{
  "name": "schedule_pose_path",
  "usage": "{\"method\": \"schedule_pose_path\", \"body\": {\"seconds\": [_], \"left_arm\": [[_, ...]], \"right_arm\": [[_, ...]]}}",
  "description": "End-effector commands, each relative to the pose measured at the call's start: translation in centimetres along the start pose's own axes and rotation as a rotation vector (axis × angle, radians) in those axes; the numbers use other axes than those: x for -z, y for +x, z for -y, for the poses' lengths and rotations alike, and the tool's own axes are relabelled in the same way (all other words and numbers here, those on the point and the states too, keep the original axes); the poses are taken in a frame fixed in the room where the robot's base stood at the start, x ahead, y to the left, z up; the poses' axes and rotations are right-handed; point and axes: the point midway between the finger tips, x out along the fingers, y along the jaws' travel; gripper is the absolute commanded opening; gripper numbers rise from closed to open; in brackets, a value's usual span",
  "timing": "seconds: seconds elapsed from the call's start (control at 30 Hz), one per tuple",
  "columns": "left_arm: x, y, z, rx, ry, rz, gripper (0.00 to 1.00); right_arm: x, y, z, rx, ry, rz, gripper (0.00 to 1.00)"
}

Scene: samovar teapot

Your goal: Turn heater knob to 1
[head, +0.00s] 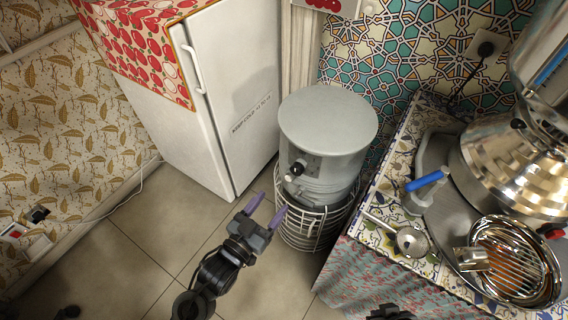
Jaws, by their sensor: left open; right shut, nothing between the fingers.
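A grey cylindrical heater (328,124) with a flat round lid stands in a white wire stand (312,228) between the fridge and the counter. A small black knob (297,169) sits on a dark panel on its front left side. The number the knob points to is too small to read. My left gripper (266,212) is open and empty, its two purple fingers pointing up toward the heater. It is below and left of the knob and apart from it in the picture. My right gripper's fingers do not show.
A white fridge (215,95) with a red patterned cover (140,45) stands left of the heater.

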Motion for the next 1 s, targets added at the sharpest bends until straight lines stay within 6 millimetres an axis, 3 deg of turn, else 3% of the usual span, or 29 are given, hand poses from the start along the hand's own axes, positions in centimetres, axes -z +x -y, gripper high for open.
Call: {"method": "schedule_pose_path", "body": {"seconds": [0.17,0.6,0.8,1.0], "left_arm": [[0.2,1.7,0.1,0.001,0.003,-0.007,0.64],[0.2,8.4,0.1,0.000,0.003,-0.008,0.64],[0.3,10.2,0.1,0.002,0.003,-0.005,0.64],[0.4,10.7,0.1,0.001,0.003,-0.005,0.64]], "right_arm": [[-1.0,1.1,0.3,0.007,0.003,0.019,0.00],[-1.6,4.0,0.2,0.001,0.000,0.010,0.00],[-1.8,4.7,0.0,-0.004,-0.007,0.010,0.00],[-1.8,4.8,0.0,-0.005,-0.007,0.010,0.00]]}}
